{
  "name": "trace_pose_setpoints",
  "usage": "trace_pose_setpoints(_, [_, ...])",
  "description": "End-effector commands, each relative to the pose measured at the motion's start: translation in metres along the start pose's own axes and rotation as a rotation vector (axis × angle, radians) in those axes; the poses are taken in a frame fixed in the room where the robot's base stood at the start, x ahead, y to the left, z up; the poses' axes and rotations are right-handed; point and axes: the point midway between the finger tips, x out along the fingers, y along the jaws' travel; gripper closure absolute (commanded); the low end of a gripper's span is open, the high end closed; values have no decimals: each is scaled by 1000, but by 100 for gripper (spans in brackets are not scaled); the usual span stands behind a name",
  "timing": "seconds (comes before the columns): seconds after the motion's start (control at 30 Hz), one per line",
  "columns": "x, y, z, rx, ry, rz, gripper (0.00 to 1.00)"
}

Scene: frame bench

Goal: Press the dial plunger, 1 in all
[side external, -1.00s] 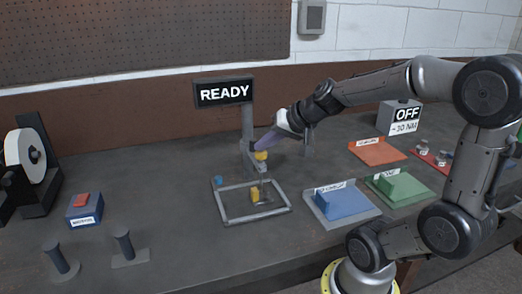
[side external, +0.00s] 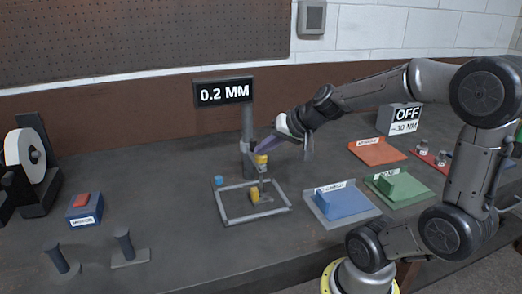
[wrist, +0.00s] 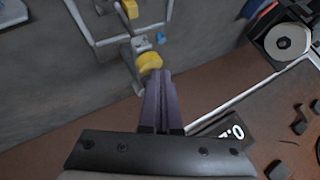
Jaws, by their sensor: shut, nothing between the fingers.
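The dial plunger shows a yellow cap (side external: 261,160) on a grey stand in the side view; it also shows in the wrist view (wrist: 148,62). My gripper (side external: 262,150) has its purple fingers together, with nothing between them. In the wrist view the fingertips (wrist: 157,74) are right at the cap's edge; I cannot tell whether they touch it. The display (side external: 223,92) on the post reads "0.2 MM". A second yellow piece (side external: 254,194) sits below the cap, inside a grey frame (side external: 232,220).
A blue tray (side external: 340,212), a green tray (side external: 402,190) and an orange tray (side external: 376,152) lie at right. A box reading "OFF" (side external: 402,117) stands behind. A blue box with a red button (side external: 84,208) and two pegs stand at left. A small blue piece (side external: 218,180) lies by the frame.

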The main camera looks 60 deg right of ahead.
Motion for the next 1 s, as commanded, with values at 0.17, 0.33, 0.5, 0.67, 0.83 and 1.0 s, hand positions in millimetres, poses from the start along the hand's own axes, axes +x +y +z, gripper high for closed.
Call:
trace_pose_setpoints(0.17, [2, 2, 2, 0, -2, 1, 100])
trace_pose_setpoints(0.33, [2, 2, 2, 0, -1, 1, 100])
trace_pose_setpoints(0.5, [2, 2, 2, 0, -1, 1, 100])
trace_pose_setpoints(0.67, [-2, -1, -1, -1, -1, -1, 100])
trace_pose_setpoints(0.83, [-8, -6, -6, -1, 1, -1, 100])
trace_pose_setpoints(1.0, [-15, -11, -11, 0, 0, -1, 100])
